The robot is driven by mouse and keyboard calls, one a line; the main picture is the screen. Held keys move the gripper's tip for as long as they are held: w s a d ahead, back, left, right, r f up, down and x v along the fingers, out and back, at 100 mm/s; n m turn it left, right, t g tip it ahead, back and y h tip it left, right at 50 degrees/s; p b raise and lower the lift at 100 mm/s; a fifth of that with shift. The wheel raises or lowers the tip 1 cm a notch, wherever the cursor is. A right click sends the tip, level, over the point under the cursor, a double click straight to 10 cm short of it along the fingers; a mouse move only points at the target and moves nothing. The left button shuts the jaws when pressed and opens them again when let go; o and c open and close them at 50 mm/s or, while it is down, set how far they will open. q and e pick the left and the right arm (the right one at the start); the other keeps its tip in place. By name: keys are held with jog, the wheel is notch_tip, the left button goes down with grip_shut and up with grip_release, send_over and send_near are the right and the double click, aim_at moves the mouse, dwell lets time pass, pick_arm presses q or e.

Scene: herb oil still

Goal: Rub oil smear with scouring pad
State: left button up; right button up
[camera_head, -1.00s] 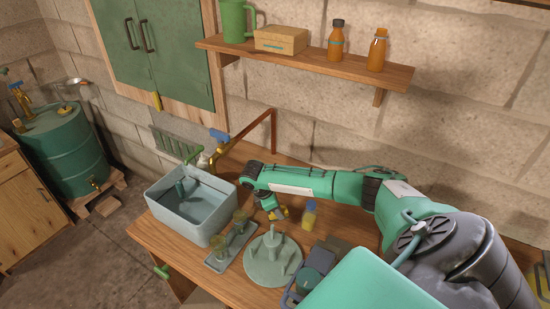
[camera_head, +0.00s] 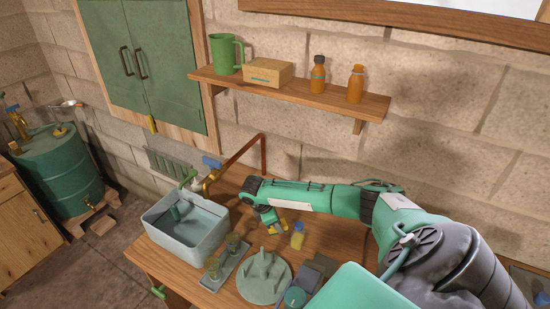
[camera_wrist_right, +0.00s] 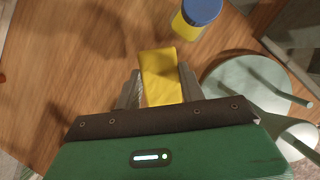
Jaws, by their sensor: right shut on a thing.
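My right gripper (camera_head: 272,228) is low over the wooden bench, between the grey basin and a small yellow jar with a blue lid. It is shut on a yellow scouring pad (camera_wrist_right: 162,78), which sticks out beyond the fingers in the right wrist view. In the head view only a little yellow of the pad shows below the gripper. I cannot tell whether the pad touches the bench. I cannot make out the oil smear; the wood in the right wrist view shows only dark shadow patches. My left gripper is not in view.
The yellow jar (camera_head: 298,236) stands close right of the gripper. The grey-green round stand with prongs (camera_head: 264,280) is in front. A tray with two small cups (camera_head: 226,268) and the basin (camera_head: 187,226) are to the left. A copper pipe (camera_head: 262,150) rises behind.

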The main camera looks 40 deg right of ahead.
jog(key=shift+r+p, duration=0.65)
jog(key=shift+r, duration=0.45)
jog(key=shift+w, duration=0.1)
